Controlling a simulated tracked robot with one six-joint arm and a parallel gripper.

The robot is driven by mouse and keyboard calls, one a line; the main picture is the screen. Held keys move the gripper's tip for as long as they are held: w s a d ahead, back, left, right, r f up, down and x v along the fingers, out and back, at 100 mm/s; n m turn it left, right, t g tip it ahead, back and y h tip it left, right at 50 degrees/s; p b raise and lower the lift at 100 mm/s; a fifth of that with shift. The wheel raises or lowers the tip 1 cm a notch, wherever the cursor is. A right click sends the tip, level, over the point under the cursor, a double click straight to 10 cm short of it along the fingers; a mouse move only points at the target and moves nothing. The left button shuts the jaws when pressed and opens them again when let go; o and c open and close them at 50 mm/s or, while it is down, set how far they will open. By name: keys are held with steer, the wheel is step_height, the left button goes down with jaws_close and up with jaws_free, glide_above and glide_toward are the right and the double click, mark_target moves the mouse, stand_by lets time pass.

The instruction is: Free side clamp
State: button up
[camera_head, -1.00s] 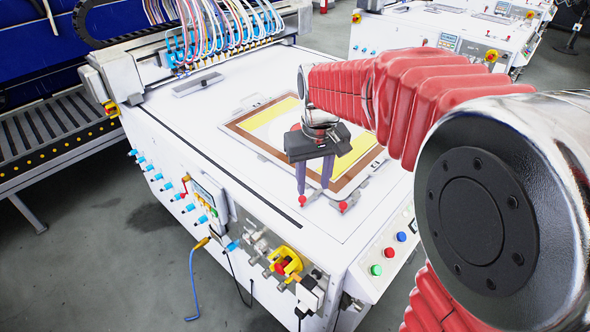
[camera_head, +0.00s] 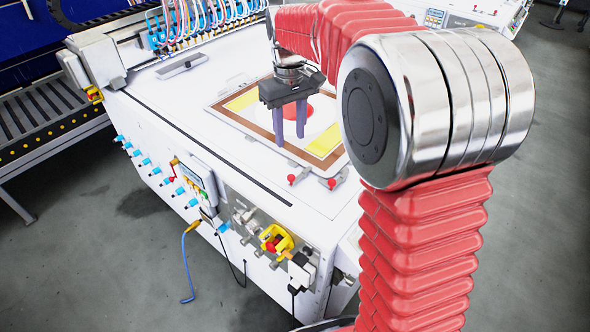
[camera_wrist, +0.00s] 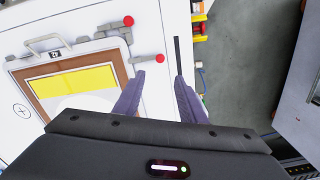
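Two small grey clamps with red knobs sit at the frame's near edge. In the head view, one clamp knob (camera_head: 291,179) is left and the other clamp knob (camera_head: 332,183) is right. In the wrist view, one knob (camera_wrist: 128,20) is higher, and the other knob (camera_wrist: 160,58) shows just beyond the gap between my fingertips. I cannot tell which is the side clamp. My gripper (camera_head: 290,141) points down over the frame, behind the clamps in the head view. Its purple fingers (camera_wrist: 159,77) are apart and empty. Neither finger appears to touch a clamp.
The brown-edged frame (camera_head: 265,132) with yellow panels lies on the white machine table (camera_head: 190,110). A grey handle (camera_wrist: 46,44) stands at its edge. Hoses and nozzles (camera_head: 200,25) line the gantry behind. Valves and a yellow-red switch (camera_head: 276,240) are on the front panel.

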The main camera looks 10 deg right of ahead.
mark_target(293, 175)
steer(key=shift+f, duration=0.1)
step_height(293, 175, down, 14)
steer(key=shift+r, duration=0.15)
stand_by(0.5)
jaws_close()
stand_by(0.4)
steer(key=shift+d, duration=0.4)
steer(key=shift+a, duration=0.1)
